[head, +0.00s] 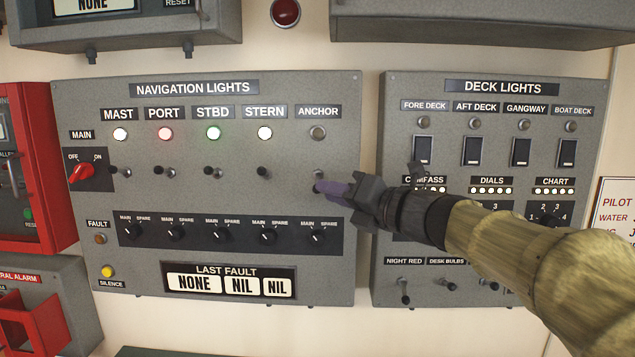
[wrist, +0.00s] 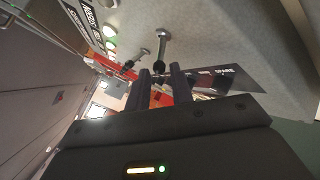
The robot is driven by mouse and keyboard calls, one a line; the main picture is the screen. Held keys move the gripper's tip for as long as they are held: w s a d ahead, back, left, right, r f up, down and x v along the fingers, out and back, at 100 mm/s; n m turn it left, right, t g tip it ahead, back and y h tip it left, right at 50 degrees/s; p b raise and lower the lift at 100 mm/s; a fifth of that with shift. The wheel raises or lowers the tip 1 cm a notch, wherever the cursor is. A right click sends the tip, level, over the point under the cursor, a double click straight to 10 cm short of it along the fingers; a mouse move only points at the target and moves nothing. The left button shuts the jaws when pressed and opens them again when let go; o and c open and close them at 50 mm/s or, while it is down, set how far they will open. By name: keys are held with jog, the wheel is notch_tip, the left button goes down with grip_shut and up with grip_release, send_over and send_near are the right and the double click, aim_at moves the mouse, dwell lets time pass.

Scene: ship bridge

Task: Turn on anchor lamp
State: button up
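The ANCHOR lamp (head: 317,132) is grey and unlit at the right end of the lamp row on the navigation lights panel (head: 215,95). Below it is the anchor toggle switch (head: 318,174), its lever partly hidden by my gripper (head: 320,188). In the wrist view, a metal toggle lever (wrist: 161,46) with a dark tip points toward my gripper (wrist: 161,70). Its tip lies about between the two fingertips. The fingers stand a little apart, with a narrow gap around the tip; contact is not clear.
The MAST lamp (head: 120,134), PORT lamp (head: 165,133), STBD lamp (head: 213,133) and STERN lamp (head: 265,133) are lit. The STERN toggle (head: 263,171) is left of my gripper. MAIN/SPARE knobs (head: 317,237) sit below. The deck lights panel (head: 395,110) is to the right.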

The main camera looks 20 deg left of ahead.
jog(key=x, duration=0.3)
jog(key=shift+w+a+p, duration=0.15)
jog(key=shift+a+p, duration=0.2)
jog(key=shift+p, duration=0.05)
jog(key=shift+w+a, duration=0.2)
jog(key=shift+s, duration=0.25)
grip_shut()
jog(key=shift+w+r, duration=0.1)
jog(key=shift+d, duration=0.15)
